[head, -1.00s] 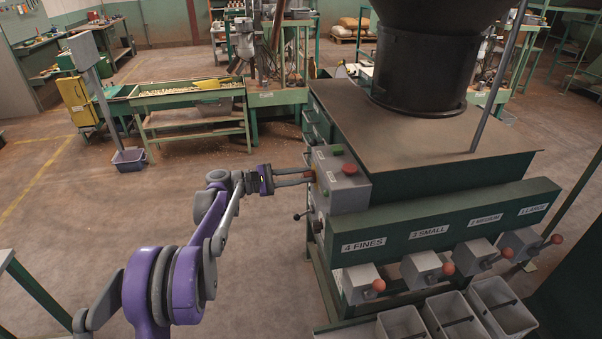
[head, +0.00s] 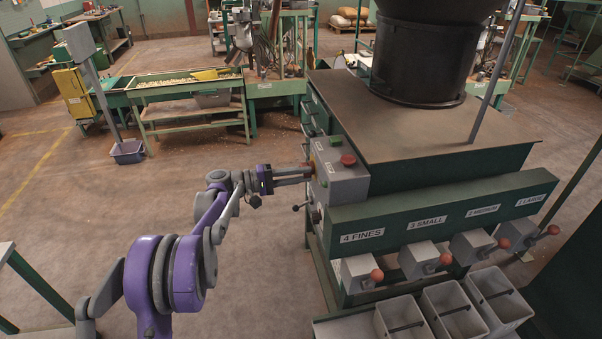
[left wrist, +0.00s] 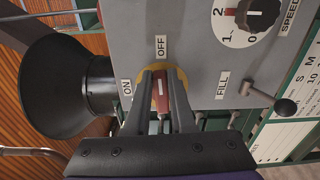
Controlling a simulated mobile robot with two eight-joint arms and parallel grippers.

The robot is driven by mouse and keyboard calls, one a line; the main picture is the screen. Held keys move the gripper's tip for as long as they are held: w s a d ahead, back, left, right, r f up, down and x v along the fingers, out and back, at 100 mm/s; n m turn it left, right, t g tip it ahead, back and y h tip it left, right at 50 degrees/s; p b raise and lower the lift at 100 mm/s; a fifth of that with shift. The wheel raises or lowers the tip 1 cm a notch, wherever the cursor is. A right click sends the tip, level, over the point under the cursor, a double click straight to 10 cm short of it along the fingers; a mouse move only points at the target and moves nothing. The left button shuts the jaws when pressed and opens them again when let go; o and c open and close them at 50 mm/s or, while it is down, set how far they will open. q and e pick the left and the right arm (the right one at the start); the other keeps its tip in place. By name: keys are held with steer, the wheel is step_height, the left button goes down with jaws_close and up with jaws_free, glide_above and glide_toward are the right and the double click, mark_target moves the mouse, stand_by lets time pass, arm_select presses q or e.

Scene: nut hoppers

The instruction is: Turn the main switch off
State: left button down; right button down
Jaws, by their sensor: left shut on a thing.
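The main switch is a red handle (left wrist: 161,90) on a yellow round plate (left wrist: 153,84), on the side of the grey control box (head: 345,185). In the left wrist view the handle lies upright in the picture, its white mark in line with the OFF label (left wrist: 161,46); the ON label (left wrist: 126,88) is to its left. My left gripper (left wrist: 162,92) is shut on the handle, one finger on each side. In the head view my left gripper (head: 308,174) reaches the box from the left, and the handle is mostly hidden. My right gripper is out of view.
A black funnel-shaped part (left wrist: 62,88) sticks out beside the switch. The SPEED dial (left wrist: 257,14) and the FILL lever (left wrist: 270,98) are on the same panel. A red button (head: 348,160) tops the box. Open floor (head: 90,220) lies to the left.

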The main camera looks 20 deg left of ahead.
arm_select(q)
steer(key=shift+f+m, duration=0.15)
steer(key=shift+m, duration=0.35)
steer(key=c, duration=0.8)
jaws_free()
steer(key=shift+o, duration=0.2)
steer(key=b+v, duration=0.1)
steer(key=v, duration=0.9)
steer(key=shift+s+a, duration=0.25)
steer(key=shift+a, duration=0.05)
